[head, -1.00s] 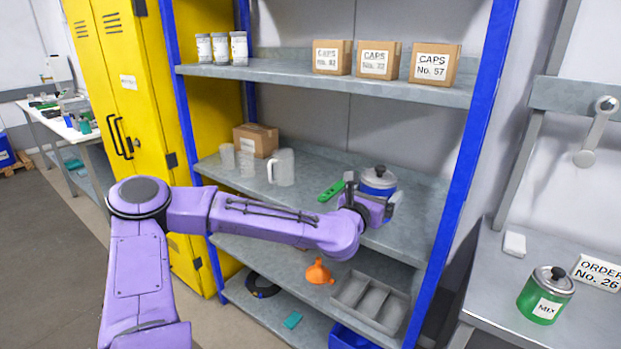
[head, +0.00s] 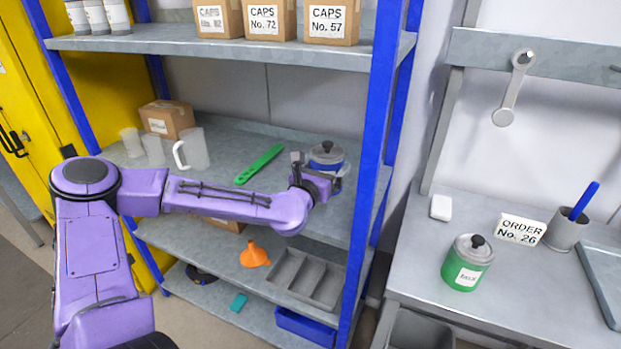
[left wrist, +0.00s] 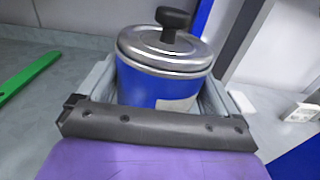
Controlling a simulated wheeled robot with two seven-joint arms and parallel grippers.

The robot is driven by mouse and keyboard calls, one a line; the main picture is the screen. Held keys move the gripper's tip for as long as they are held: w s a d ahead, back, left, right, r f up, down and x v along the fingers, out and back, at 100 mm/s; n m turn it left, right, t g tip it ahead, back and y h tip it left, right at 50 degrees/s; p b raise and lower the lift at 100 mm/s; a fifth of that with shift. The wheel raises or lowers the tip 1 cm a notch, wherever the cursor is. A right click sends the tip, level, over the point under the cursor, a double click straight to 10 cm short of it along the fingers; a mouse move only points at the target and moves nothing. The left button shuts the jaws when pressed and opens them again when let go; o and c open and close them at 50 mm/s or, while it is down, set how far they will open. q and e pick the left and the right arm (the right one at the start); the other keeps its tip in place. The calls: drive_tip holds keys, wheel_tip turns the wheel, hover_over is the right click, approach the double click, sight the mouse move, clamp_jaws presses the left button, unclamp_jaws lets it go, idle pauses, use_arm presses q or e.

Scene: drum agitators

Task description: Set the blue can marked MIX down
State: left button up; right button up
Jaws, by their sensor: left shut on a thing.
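The blue can (head: 326,157), with a silver lid and black knob, is at the right end of the middle shelf (head: 225,180). My left gripper (head: 322,172) is shut on it, one finger on each side. In the left wrist view the can (left wrist: 150,88) is upright between the fingers. Only a corner of its pale label shows, so its marking cannot be read. I cannot tell whether its base touches the shelf. My right gripper is not in view.
On the bench (head: 400,260) at right stand a green can (head: 467,265), a white block (head: 441,207), an ORDER No. 26 card (head: 520,229) and a grey cup (head: 566,232). A blue shelf post (head: 376,130) stands close right of the held can. A green tool (head: 260,163) lies left of it.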

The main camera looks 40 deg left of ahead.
use_arm(q)
drive_tip(key=f, duration=0.5)
drive_tip(key=shift+w+f, duration=0.35)
drive_tip(key=shift+f, duration=0.05)
drive_tip(key=shift+s, duration=0.1)
drive_tip(key=shift+f, duration=0.15)
drive_tip(key=o, duration=1.1)
drive_tip(key=shift+f, duration=0.1)
drive_tip(key=shift+c, duration=0.2)
